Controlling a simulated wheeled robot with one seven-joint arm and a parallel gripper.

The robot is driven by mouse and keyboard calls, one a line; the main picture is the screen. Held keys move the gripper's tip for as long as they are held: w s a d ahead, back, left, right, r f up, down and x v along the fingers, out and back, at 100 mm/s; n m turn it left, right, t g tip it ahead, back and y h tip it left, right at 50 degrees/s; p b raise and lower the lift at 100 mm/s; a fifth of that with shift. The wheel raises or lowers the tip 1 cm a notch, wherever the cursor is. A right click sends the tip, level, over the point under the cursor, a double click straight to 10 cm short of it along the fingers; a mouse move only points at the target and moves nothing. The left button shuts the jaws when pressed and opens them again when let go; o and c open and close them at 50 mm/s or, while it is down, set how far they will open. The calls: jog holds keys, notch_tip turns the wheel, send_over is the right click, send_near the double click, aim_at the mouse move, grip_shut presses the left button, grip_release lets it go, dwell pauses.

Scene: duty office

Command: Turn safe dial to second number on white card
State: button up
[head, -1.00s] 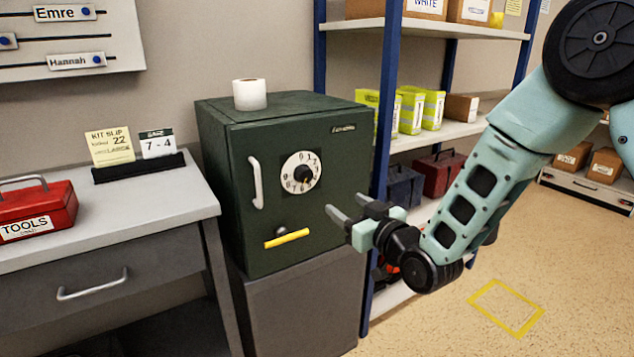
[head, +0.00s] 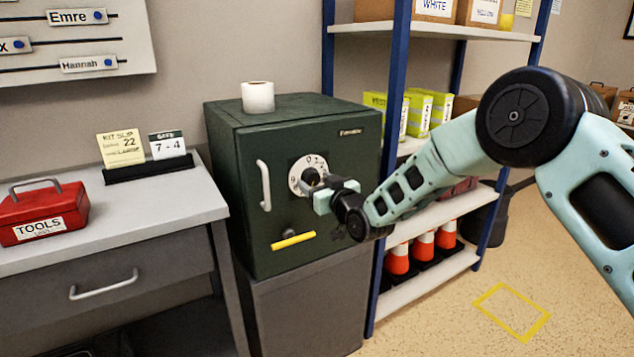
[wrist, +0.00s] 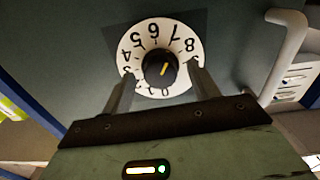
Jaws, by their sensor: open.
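The white card (head: 167,144) reads "7 - 4" and stands on the desk. The dark green safe (head: 250,200) has a white number dial (head: 295,180), partly covered by my gripper (head: 320,183) in the head view. In the wrist view the dial (wrist: 157,37) appears upside down, with a black knob (wrist: 151,76) at its centre. The knob's yellow mark (wrist: 165,69) seems to point towards the 7. My open gripper (wrist: 161,72) has one finger on each side of the knob, in front of the dial face. I cannot tell whether either finger touches it.
The safe has a pale vertical handle (head: 264,186) and a yellow lever (head: 293,240) below the dial. A paper roll (head: 258,97) stands on top. Shelving (head: 392,130) is close on the right. A yellow slip (head: 120,148) and red toolbox (head: 42,212) are on the desk.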

jog(key=shift+w+a, duration=0.1)
jog(key=c, duration=1)
jog(key=shift+o, duration=0.2)
jog(key=shift+f+n+b, duration=0.1)
jog(key=shift+n+b, duration=0.3)
jog(key=shift+b, duration=0.15)
jog(key=shift+f+n+b, duration=0.1)
jog(key=shift+n+b, duration=0.9)
jog(key=shift+b, duration=0.1)
jog(key=n+b, duration=1)
jog(key=shift+n, duration=0.4)
jog(key=shift+r+n+b, duration=0.2)
jog(key=shift+n+b, duration=1.45)
jog(key=shift+n, duration=0.35)
